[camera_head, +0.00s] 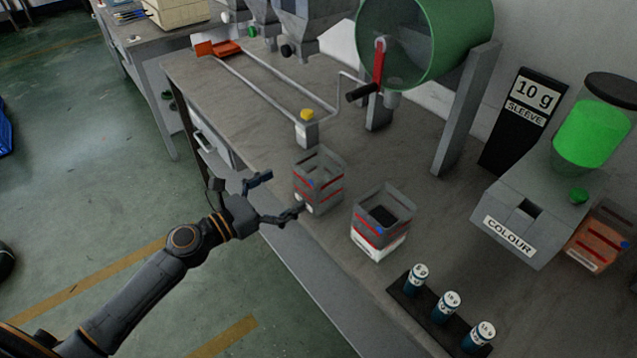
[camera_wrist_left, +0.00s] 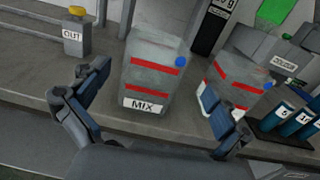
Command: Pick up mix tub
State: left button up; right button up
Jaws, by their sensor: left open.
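The mix tub (camera_head: 318,182) is a grey, open-topped square tub with red bands. It stands upright near the table's front edge. In the left wrist view its white MIX label faces me (camera_wrist_left: 152,72), and it shows between my two fingers, a little beyond them. My left gripper (camera_head: 284,195) is open and empty at the table edge, just left of the tub. One fingertip overlaps the tub's lower front in the head view; I cannot tell whether it touches. My right gripper is in neither view.
A second similar tub (camera_head: 379,232) with dark contents stands close on the right. Labelled cylinders (camera_head: 446,306) stand on a dark strip at the front. A COLOUR dispenser (camera_head: 520,222) is at right. A yellow-topped outlet (camera_head: 307,130) is behind the mix tub, with a green drum (camera_head: 440,35) farther back.

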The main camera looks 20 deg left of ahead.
aim_at(304, 178)
pick_arm(q)
jog(key=x, duration=0.4)
jog(key=shift+w+d+p, duration=0.25)
jog(key=shift+w+p, duration=0.1)
jog(key=shift+r+p+x, duration=0.1)
jog(key=shift+p+x, duration=0.2)
jog(key=shift+x, duration=1.05)
jog(key=shift+r+p+x, duration=0.15)
jog(key=shift+p+x, duration=0.1)
jog(key=shift+x, duration=1.1)
jog(key=shift+a, duration=0.2)
jog(key=c, duration=1.3)
jog(key=shift+c, duration=0.2)
